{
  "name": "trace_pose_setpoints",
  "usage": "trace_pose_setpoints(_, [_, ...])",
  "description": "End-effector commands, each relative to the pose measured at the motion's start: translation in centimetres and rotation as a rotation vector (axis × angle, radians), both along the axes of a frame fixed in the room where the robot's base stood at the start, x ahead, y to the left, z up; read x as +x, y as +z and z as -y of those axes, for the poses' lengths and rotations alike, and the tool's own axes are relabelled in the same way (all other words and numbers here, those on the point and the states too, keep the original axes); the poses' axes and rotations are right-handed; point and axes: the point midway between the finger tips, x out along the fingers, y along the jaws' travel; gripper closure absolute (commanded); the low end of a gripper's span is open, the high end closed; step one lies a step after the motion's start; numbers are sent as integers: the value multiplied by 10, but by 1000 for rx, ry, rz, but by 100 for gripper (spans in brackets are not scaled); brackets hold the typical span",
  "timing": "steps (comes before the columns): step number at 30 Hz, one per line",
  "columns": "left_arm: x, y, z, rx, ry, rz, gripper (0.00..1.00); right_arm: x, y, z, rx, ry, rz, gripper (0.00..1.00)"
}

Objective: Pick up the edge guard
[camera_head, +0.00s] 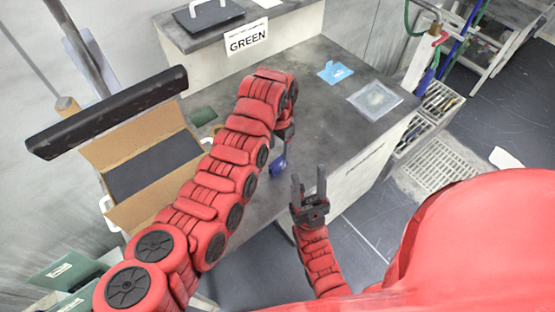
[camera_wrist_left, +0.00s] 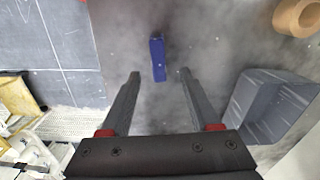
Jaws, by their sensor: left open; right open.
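A small dark blue piece (camera_head: 278,166), which looks like the edge guard, is on the grey bench top. In the left wrist view the blue piece (camera_wrist_left: 158,60) is narrow with a dark end, just beyond and between the two fingertips, with clear space on both sides. My left gripper (camera_wrist_left: 160,75) is open and empty there. In the head view my left gripper (camera_head: 284,140) is beside the blue piece, mostly hidden by my arm. My right gripper (camera_head: 309,185) is open and empty, lower in the view near the bench's front edge.
The grey bench (camera_head: 310,120) holds a light blue card (camera_head: 334,72) and a clear bag (camera_head: 375,100). An open cardboard box (camera_head: 110,151) is at the left. The left wrist view shows a grey bin (camera_wrist_left: 240,98) and a tan roll (camera_wrist_left: 297,17) at the right.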

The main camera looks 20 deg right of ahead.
Motion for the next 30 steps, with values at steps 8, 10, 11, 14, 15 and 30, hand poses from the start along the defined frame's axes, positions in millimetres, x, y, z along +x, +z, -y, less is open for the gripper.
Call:
trace_pose_setpoints(8, [0, -23, 0, 0, 0, 1, 38, 0, 13, 0, 0, 0, 0, 50])
trace_pose_setpoints(10, [0, -26, 0, 0, -1, 1, 38, 0, 17, 0, 0, 0, 0, 50])
trace_pose_setpoints(11, [-1, -28, 0, 1, -1, 0, 38, 0, 20, 0, 0, 0, 0, 50])
trace_pose_setpoints(14, [-2, -40, -2, 2, -2, -2, 38, 0, 29, 0, 0, 0, 0, 50])
trace_pose_setpoints(15, [-2, -44, -2, 3, -1, -3, 38, 0, 31, 0, 0, 0, 0, 50])
trace_pose_setpoints(30, [-2, -75, -3, -2, 1, 1, 38, 0, 25, 0, 0, 0, 0, 50])
